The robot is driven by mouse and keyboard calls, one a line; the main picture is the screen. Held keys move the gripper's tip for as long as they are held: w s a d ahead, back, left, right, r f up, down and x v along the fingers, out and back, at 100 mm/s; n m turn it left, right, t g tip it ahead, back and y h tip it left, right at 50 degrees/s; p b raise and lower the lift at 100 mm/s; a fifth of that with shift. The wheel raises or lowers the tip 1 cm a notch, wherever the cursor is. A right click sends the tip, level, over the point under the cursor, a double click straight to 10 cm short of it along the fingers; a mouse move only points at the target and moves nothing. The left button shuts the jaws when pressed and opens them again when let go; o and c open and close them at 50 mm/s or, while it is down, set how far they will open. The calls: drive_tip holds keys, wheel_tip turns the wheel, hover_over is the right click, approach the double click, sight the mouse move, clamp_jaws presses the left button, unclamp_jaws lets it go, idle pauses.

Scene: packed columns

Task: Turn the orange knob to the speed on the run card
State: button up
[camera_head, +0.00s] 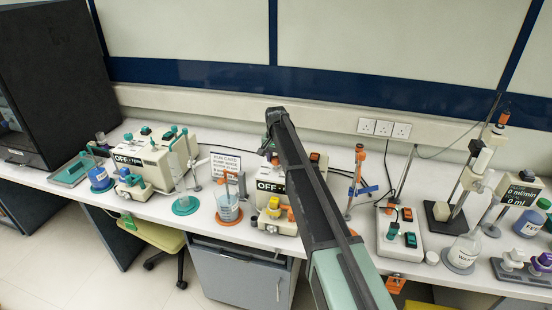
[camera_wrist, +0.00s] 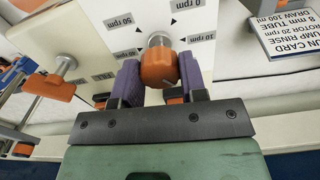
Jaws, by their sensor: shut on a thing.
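The orange knob (camera_wrist: 158,68) sits on a metal shaft at the white dial face (camera_wrist: 150,18) in the wrist view. My gripper (camera_wrist: 160,82) has its two purple fingers on either side of the knob and is shut on it. A pale line shows on the knob, slanted. Black triangle marks and rpm labels surround the shaft, including 0, 10 and 50 rpm. The run card (camera_wrist: 292,30) at upper right, partly cut off, reads ROTOR 20 rpm; the card (camera_head: 225,163) also shows in the head view. My arm hides the fingertips there.
A box with an OFF display (camera_head: 271,186) stands beside my arm, and another OFF box (camera_head: 128,160) stands to the left. Beakers, clamp stands and a switch box (camera_head: 400,240) crowd the bench. In the wrist view, another orange knob (camera_wrist: 57,88) lies at left.

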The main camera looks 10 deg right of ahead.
sight(276, 158)
drive_tip(key=shift+m, duration=1.3)
drive_tip(key=o, duration=0.9)
wheel_tip(276, 158, up, 11)
drive_tip(key=p, duration=1.1)
drive_tip(key=shift+f, duration=0.1)
